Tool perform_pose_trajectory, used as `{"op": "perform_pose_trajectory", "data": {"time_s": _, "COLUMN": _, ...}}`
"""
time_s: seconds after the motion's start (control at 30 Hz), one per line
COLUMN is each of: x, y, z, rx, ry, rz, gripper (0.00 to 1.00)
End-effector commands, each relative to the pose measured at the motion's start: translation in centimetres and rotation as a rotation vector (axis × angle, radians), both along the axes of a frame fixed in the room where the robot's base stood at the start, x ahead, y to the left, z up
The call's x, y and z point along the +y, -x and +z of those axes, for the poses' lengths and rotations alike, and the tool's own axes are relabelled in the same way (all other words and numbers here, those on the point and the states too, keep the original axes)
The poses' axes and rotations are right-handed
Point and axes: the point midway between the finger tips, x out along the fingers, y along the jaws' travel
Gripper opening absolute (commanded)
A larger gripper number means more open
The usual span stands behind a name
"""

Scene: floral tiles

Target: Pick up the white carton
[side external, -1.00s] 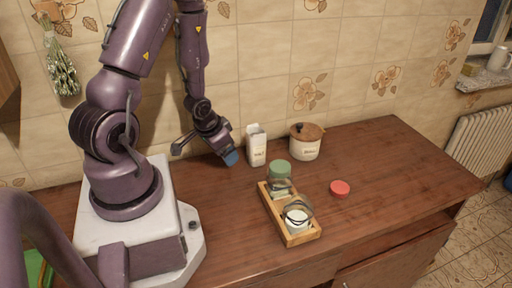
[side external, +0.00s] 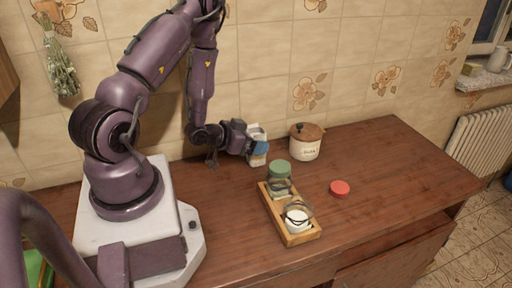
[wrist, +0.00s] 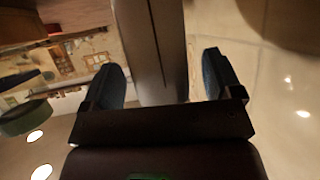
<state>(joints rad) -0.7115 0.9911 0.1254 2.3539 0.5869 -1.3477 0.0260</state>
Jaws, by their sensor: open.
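The white carton (side external: 257,132) stands upright on the wooden counter near the tiled wall. My gripper (side external: 260,147) is level with it in the side external view, and one blue fingertip covers part of its front. In the wrist view the carton (wrist: 155,45) shows as a tall pale block between the two fingers of my gripper (wrist: 165,78). The fingers are open, one on each side.
A cream canister (side external: 305,148) with a wooden lid stands right of the carton. In front are a green-lidded jar (side external: 279,170) and a wooden tray (side external: 274,214) holding glass jars. A red lid (side external: 340,188) lies to the right. The counter's right side is clear.

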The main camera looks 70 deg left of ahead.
Motion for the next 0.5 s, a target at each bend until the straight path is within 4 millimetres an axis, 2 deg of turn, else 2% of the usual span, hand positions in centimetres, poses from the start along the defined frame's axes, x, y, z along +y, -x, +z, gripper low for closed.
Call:
{"op": "perform_pose_trajectory", "data": {"time_s": 0.13, "x": 0.17, "y": -1.00, "z": -0.53, "rx": 0.001, "ry": 0.001, "rz": 0.000, "gripper": 0.85}}
{"op": "perform_pose_trajectory", "data": {"time_s": 0.4, "x": 0.20, "y": -1.15, "z": -0.59, "rx": 0.002, "ry": 0.002, "rz": 0.002, "gripper": 0.85}}
{"op": "perform_pose_trajectory", "data": {"time_s": 0.5, "x": 0.20, "y": -1.14, "z": -0.59, "rx": 0.002, "ry": 0.002, "rz": 0.002, "gripper": 0.62}}
